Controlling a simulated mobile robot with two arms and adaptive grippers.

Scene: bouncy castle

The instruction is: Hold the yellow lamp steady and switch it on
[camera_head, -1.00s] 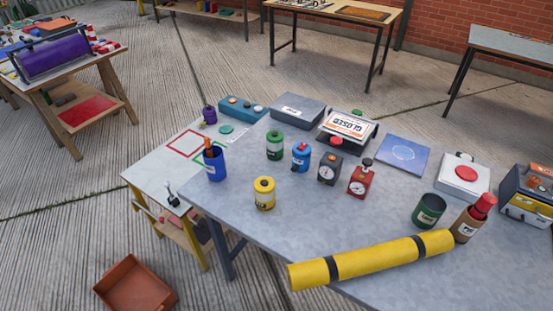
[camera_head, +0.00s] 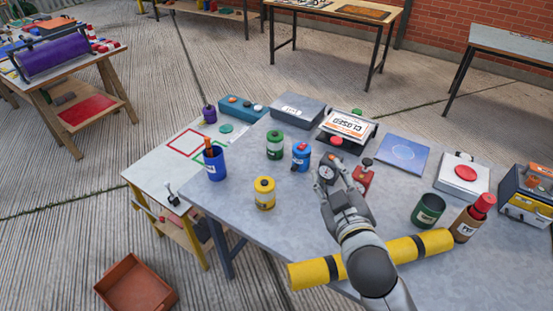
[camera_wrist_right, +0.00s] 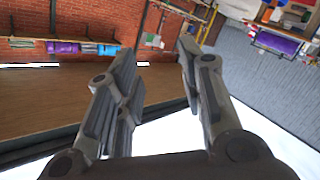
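The yellow lamp (camera_head: 264,193) is a short yellow cylinder with a dark label, standing upright on the grey table (camera_head: 320,225), left of centre in the head view. My right gripper (camera_head: 328,170) reaches in from the lower right over the table. It is to the right of the yellow lamp and apart from it, in front of the black and red gauge boxes. In the right wrist view my right gripper (camera_wrist_right: 158,75) has its fingers spread with nothing between them. The yellow lamp does not show in that view. My left gripper is in no view.
A yellow roll with black bands (camera_head: 312,273) lies along the near edge under my right arm. A green lamp (camera_head: 275,145), a blue lamp (camera_head: 300,157) and a blue cup (camera_head: 214,163) stand close by. A green can (camera_head: 427,211) stands to the right.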

